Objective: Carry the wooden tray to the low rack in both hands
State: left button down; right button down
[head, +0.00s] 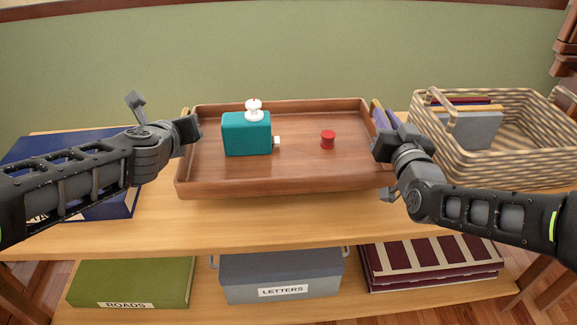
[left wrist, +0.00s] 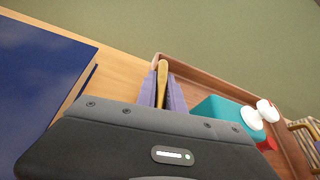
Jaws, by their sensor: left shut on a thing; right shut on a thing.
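The wooden tray (head: 305,182) is in the middle of the head view, over the upper shelf of a wooden rack. A teal box (head: 246,135) with a white knob on top and a small red spool (head: 328,140) stand in it. My left gripper (head: 187,128) is at the tray's left end, shut on its handle (left wrist: 162,84), which shows between the finger pads in the left wrist view. My right gripper (head: 380,125) is at the right end, shut on the tray's right side; its handle is mostly hidden. I cannot tell whether the tray touches the shelf.
A wicker basket (head: 480,160) with books stands close right of the tray. A blue book (head: 120,205) lies at the left. The lower shelf holds a green ROADS box (head: 135,280), a grey LETTERS box (head: 282,272) and maroon striped books (head: 430,262). A green wall is behind.

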aim_at(191, 149)
pick_arm(q)
jog(key=shift+d, duration=0.1)
